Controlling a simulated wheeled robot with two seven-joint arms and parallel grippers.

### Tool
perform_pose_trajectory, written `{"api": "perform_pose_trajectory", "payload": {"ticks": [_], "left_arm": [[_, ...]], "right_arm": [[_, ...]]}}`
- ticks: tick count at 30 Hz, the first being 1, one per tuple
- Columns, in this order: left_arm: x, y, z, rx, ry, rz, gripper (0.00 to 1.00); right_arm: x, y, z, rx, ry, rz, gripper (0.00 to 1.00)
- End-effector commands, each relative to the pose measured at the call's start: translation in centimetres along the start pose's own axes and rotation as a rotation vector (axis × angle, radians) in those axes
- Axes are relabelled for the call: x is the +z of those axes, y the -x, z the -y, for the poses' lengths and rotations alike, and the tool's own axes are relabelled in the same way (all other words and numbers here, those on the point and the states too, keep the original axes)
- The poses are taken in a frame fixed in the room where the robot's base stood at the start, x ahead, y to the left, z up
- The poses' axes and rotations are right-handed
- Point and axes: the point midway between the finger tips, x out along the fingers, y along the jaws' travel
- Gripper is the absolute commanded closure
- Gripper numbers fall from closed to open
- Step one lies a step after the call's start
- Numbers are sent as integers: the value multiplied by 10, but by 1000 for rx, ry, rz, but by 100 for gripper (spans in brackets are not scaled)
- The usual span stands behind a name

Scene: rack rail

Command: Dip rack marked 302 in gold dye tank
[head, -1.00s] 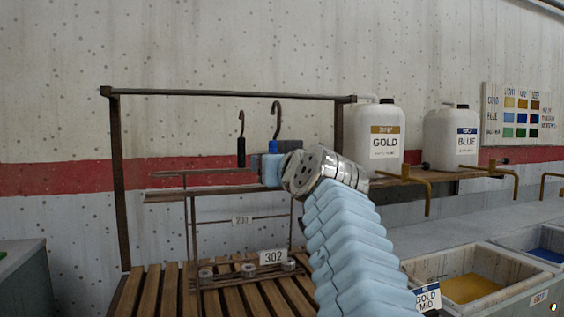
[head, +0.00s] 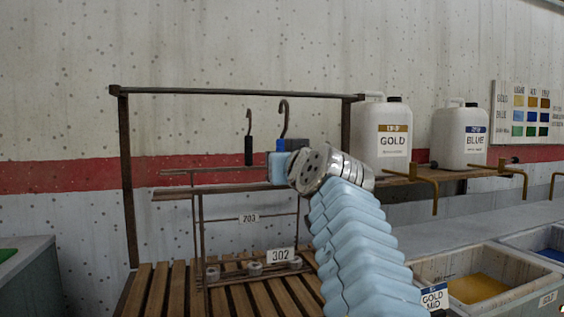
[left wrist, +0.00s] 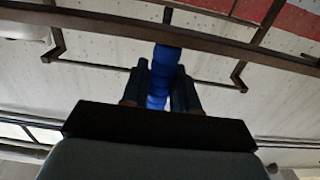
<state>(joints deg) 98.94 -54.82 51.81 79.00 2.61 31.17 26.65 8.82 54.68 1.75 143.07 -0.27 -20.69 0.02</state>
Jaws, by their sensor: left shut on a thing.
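The rack marked 302 (head: 281,255) is a thin brown metal frame with small pale round pieces along its lower bar, standing upright before the rail stand. A dark hook (head: 283,112) with a blue grip rises above it, its top just below the top rail in the picture; contact is unclear. My left gripper (head: 281,163) is shut on the blue grip, which also shows between its fingers in the left wrist view (left wrist: 162,75). The gold dye tank (head: 522,292), holding yellow-brown liquid, is at lower right, with a GOLD MID sign (head: 434,298). My right gripper is out of view.
A hook with a black grip (head: 248,150) and a tag 203 (head: 249,218) are close left of the held grip. The rail stand (head: 230,92) has a slatted base (head: 150,290). GOLD (head: 395,145) and BLUE (head: 462,140) jugs and brass taps (head: 434,190) stand right, above the tanks.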

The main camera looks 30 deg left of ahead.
Motion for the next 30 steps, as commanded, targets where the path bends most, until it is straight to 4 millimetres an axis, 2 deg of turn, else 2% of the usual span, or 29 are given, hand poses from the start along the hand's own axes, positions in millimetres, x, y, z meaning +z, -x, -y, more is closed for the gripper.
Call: {"api": "perform_pose_trajectory", "payload": {"ticks": [11, 21, 30], "left_arm": [[-4, 0, 0, 1, 0, -3, 100], [-21, 0, 0, 1, 0, -3, 100], [-33, 0, 0, 1, 0, -3, 100]], "right_arm": [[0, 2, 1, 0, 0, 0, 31], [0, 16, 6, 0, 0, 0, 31], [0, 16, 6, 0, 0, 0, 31]]}}
